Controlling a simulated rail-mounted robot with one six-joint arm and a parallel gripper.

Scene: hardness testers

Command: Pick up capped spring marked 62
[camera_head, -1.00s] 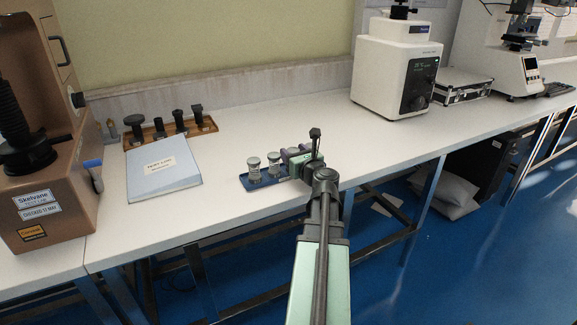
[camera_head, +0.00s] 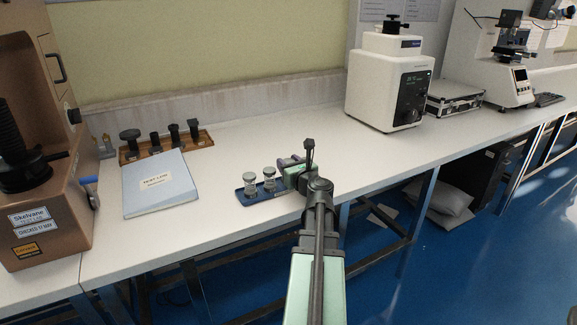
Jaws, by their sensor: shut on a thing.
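A small blue tray (camera_head: 262,193) lies near the front edge of the white bench. Two capped springs, one at the left (camera_head: 250,185) and one to its right (camera_head: 270,179), stand upright on it. Their markings are too small to read. My gripper (camera_head: 289,162) is at the right end of the tray, its fingers pointing left and away from me. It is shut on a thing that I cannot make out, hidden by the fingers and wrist. Whether that thing touches the tray cannot be told.
A light blue binder (camera_head: 160,185) lies left of the tray. Behind it is a wooden rack (camera_head: 165,146) with several dark parts. A brown tester (camera_head: 50,150) stands at the far left and a white tester (camera_head: 388,85) at the back right. Bare bench lies behind the tray.

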